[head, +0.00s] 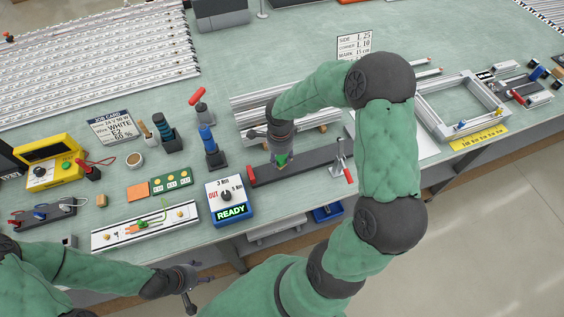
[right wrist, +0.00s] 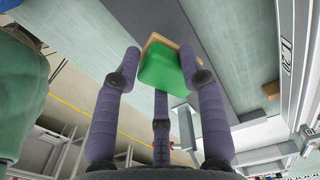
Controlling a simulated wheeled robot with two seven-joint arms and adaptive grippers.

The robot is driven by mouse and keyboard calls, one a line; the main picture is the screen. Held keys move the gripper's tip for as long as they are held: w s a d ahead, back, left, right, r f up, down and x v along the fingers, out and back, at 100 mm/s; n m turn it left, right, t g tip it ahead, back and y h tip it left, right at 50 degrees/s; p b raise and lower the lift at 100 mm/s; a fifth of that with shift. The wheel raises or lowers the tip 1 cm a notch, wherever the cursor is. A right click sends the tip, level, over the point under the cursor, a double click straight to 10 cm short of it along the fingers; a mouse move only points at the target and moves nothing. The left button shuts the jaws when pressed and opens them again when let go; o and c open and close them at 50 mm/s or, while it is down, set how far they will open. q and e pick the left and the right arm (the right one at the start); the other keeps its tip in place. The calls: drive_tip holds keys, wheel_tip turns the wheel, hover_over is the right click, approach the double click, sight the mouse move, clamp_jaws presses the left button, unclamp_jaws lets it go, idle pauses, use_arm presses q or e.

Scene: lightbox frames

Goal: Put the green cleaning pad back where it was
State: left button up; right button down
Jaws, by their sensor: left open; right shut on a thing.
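The green cleaning pad (right wrist: 162,68) has a tan backing and sits between the fingers of my right gripper (right wrist: 163,80) in the right wrist view. In the head view my right gripper (head: 281,156) points down over a long dark bar fixture (head: 315,157), and a small bit of green shows at its fingertips. The fingers hide most of the pad there, and I cannot tell whether it touches the bar. My left gripper (head: 190,280) is open and empty, low in front of the table's front edge.
A READY box (head: 231,202) stands left of the bar, and a clamp with a red handle (head: 343,163) stands at its right end. Aluminium profiles (head: 260,103) lie behind. An orange block (head: 138,190) and a green board (head: 172,180) lie further left. My right arm covers the table's right-middle.

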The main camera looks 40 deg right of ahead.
sight(282, 163)
drive_tip(key=shift+d+f, duration=0.25)
drive_tip(key=shift+f, duration=0.1)
wheel_tip(282, 163, down, 3)
drive_tip(key=shift+d+f, duration=0.1)
drive_tip(key=shift+b, duration=0.3)
drive_tip(key=c, duration=0.7)
unclamp_jaws()
